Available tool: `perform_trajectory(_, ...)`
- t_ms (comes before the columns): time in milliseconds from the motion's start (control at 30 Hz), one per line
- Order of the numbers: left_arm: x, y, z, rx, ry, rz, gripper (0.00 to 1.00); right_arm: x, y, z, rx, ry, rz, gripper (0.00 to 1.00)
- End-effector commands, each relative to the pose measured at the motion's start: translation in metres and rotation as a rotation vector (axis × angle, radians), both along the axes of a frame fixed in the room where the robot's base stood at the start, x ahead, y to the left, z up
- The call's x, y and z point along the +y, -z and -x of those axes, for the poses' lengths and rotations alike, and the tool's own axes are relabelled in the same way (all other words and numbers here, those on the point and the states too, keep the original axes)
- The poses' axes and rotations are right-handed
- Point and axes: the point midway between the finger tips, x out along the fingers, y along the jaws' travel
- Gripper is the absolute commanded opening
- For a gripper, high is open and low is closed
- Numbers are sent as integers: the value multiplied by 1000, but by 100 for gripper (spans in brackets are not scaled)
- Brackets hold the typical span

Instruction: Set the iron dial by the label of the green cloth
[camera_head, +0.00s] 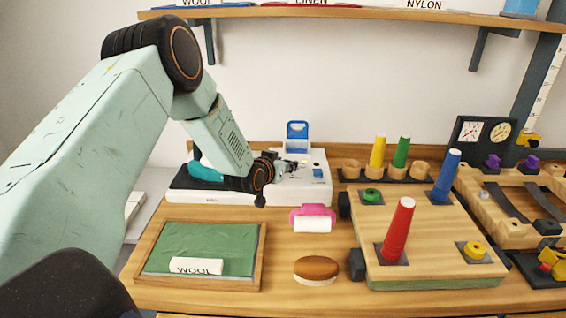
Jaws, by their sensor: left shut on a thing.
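The green cloth (190,241) lies in a wooden tray (262,258) at the front left, with a white label (196,266) reading WOOL at its near edge. A white iron station (215,196) stands behind it, with a teal iron (205,173) on its left part, partly hidden by my left arm. My left gripper (291,166) reaches over the right part of the station and is shut on what appears to be the iron dial. The gripper hides most of the dial, so its setting cannot be read. My right gripper is not in view.
A shelf (350,16) above carries WOOL, LINEN and NYLON labels. A pink-and-white roller (313,219) and a brown-topped oval brush (316,269) lie mid-counter. A wooden board (432,262) with red and blue cones fills the right. Thread cones (400,151) stand behind.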

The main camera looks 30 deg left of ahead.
Motion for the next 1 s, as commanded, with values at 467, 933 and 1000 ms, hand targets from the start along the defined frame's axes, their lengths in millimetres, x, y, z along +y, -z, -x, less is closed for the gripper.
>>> perform_trajectory(467,-3,0,0,2,-139,-3,8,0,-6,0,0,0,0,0)
perform_trajectory(933,-2,1,0,2,-141,-3,55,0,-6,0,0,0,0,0)
perform_trajectory(1000,-2,1,0,2,-142,-2,61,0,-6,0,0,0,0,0)
